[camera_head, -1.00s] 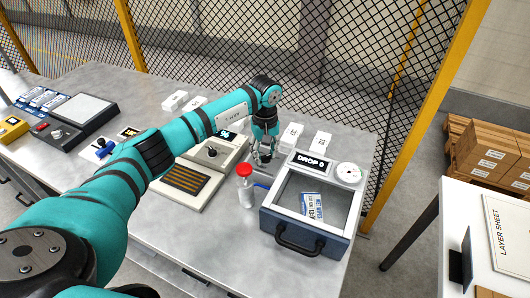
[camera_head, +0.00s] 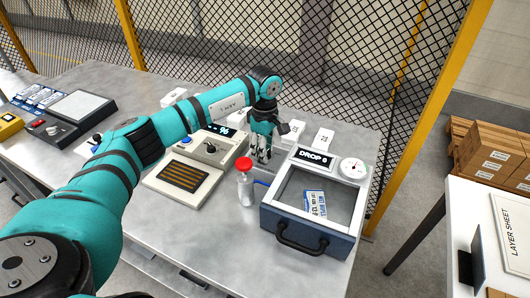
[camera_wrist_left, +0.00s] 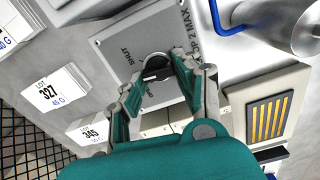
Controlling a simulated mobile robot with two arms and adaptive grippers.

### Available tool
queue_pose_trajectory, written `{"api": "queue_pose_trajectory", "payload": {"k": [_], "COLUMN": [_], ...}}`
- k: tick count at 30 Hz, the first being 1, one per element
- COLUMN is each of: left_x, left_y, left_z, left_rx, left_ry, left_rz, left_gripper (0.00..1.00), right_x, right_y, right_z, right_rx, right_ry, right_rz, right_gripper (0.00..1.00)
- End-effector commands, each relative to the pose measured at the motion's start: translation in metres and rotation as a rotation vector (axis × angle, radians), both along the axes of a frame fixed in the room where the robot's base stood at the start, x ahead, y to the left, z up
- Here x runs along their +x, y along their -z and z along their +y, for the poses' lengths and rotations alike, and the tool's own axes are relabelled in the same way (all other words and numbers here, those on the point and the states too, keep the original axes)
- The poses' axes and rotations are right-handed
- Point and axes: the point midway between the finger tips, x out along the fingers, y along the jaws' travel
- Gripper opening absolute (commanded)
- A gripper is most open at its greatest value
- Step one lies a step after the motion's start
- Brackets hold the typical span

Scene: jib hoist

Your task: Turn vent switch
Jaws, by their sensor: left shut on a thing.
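The vent switch is a round dark knob (camera_wrist_left: 157,66) on a grey plate (camera_wrist_left: 115,45) marked SHUT and other words, seen in the left wrist view. My left gripper (camera_wrist_left: 158,76) has its two fingers closed on the knob, one on each side. The fingers cover part of the knob and plate lettering. In the head view my left gripper (camera_head: 263,155) points down behind the red-capped bottle, and it hides most of the switch. My right gripper is not in view.
A clear-topped box (camera_head: 300,238) marked DROP, with a round gauge (camera_head: 352,168), stands to the right. The red-capped bottle (camera_head: 246,188) stands close in front. A balance-like device (camera_head: 182,178) is at left. Small white labelled boxes (camera_head: 323,137) stand behind, near the mesh fence.

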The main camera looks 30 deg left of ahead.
Motion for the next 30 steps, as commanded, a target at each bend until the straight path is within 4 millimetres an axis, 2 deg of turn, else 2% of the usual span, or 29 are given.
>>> {"api": "queue_pose_trajectory", "payload": {"k": [18, 30], "left_x": [-0.002, -0.003], "left_y": [0.000, -0.002], "left_z": [-0.001, -0.001], "left_rx": [0.000, 0.000], "left_ry": [-0.577, -0.837], "left_rz": [-0.004, -0.004], "left_gripper": [0.01, 0.01], "right_x": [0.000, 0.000], "right_y": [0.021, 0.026], "right_z": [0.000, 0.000], "right_rx": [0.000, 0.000], "right_ry": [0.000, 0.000], "right_rz": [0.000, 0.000], "right_gripper": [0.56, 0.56]}}
